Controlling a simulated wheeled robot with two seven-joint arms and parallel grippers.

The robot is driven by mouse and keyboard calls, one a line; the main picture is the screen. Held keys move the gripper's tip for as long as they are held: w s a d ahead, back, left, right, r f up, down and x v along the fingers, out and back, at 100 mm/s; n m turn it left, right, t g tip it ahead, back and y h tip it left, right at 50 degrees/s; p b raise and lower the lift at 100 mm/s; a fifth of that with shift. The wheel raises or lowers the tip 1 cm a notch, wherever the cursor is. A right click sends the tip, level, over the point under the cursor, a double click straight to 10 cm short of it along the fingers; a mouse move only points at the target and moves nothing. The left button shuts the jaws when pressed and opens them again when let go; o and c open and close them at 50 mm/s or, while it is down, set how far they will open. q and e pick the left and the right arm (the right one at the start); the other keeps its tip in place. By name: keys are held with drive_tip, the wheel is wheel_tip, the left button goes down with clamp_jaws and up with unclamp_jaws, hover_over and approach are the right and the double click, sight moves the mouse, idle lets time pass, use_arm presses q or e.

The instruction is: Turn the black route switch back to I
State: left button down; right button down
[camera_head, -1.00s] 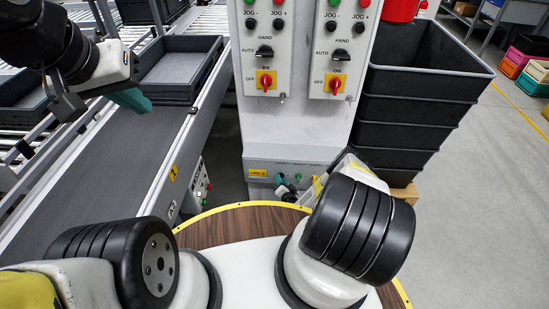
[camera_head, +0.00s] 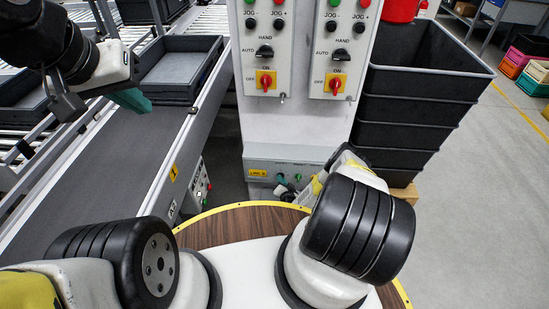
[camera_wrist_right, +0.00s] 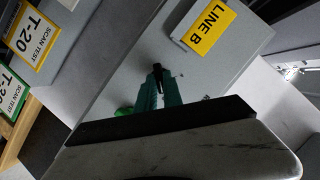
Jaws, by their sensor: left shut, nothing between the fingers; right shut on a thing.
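The black route switch (camera_wrist_right: 157,71) shows between the teal fingertips of my right gripper (camera_wrist_right: 159,88) in the right wrist view. The right gripper is shut on it. The switch sits on the face of a low grey box (camera_head: 300,169) with a yellow LINE B label (camera_head: 258,173); the label also shows in the wrist view (camera_wrist_right: 209,27). The fingers hide most of the switch, and I cannot read its I mark or which way it points. In the head view the right gripper (camera_head: 284,188) is small, at the box front. My left gripper (camera_head: 130,100) is shut and empty over the conveyor, far from the box.
A green button (camera_wrist_right: 123,111) is beside the fingers. Above the box are two panels with black selectors (camera_head: 264,52) and red switches (camera_head: 266,82). Stacked dark bins (camera_head: 410,105) stand right of the column. A conveyor (camera_head: 110,150) with trays (camera_head: 178,68) runs at left.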

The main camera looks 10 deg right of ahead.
drive_tip(key=shift+a+r+n+g+h, duration=0.1)
drive_tip(key=shift+n+g+h, duration=0.15)
drive_tip(key=shift+n+h, duration=0.45)
drive_tip(key=shift+a+f+n+g+h, duration=0.15)
drive_tip(key=shift+n+h, duration=0.3)
drive_tip(key=shift+n, duration=0.6)
drive_tip(key=shift+a+r+n+g+h, duration=0.15)
drive_tip(key=shift+n+g+h, duration=0.15)
drive_tip(key=shift+n+h, duration=0.4)
drive_tip(key=shift+d+n, duration=0.1)
drive_tip(key=shift+n, duration=0.15)
drive_tip(key=c, duration=1.5)
unclamp_jaws()
drive_tip(key=v, duration=0.7)
drive_tip(key=shift+s+r, duration=0.25)
drive_tip(key=shift+s, duration=0.05)
